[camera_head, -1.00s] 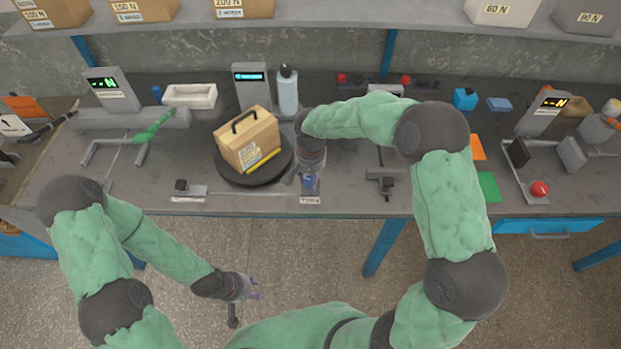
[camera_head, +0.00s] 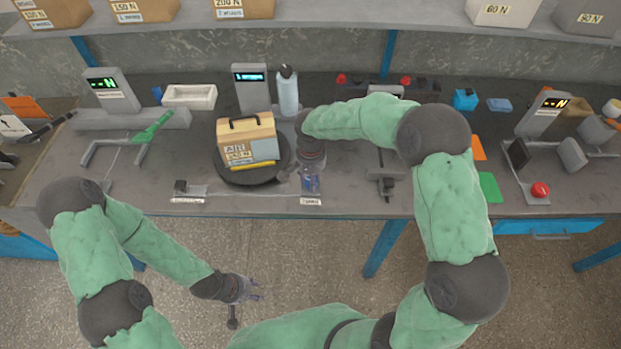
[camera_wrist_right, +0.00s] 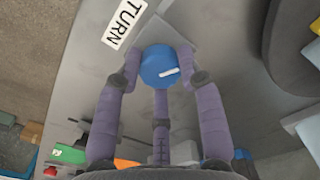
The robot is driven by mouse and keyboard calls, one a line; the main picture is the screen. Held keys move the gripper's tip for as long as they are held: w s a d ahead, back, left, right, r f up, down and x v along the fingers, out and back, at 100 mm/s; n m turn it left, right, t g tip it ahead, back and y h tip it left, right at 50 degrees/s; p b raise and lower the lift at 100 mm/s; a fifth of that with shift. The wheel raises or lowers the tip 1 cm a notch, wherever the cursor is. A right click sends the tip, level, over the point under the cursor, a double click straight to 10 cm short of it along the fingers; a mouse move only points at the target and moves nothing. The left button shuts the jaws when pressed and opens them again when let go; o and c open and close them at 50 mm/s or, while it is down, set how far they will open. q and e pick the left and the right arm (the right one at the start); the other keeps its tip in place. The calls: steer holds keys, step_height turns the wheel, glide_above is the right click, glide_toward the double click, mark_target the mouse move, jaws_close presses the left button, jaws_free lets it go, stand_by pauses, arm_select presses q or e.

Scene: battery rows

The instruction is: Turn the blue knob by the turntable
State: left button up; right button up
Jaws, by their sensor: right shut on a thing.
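The blue knob (camera_wrist_right: 158,68) with a white mark sits beside a TURN label (camera_wrist_right: 123,23) in the right wrist view. My right gripper (camera_wrist_right: 158,70) is shut on the knob, its purple fingers around it. In the head view my right gripper (camera_head: 310,180) reaches down at the table's front edge and mostly hides the knob. The dark round turntable (camera_head: 240,178) is left of it and carries a tan box (camera_head: 248,140) with a dark handle, a label and a yellow strip. My left gripper (camera_head: 247,289) hangs empty in front of the table with its fingers apart.
A small display post (camera_head: 251,92) and a bottle (camera_head: 288,92) stand behind the turntable. A white tray (camera_head: 190,96) and a force gauge (camera_head: 112,92) are to the left. A red-knobbed fixture (camera_head: 540,189) is at the right.

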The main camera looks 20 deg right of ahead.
steer(key=o, duration=1.1)
steer(key=shift+w+d+r, duration=0.1)
steer(key=shift+w+r, duration=0.05)
steer(key=shift+w, duration=0.2)
steer(key=shift+o, duration=0.2)
steer(key=shift+s, duration=0.1)
step_height(320, 180, up, 12)
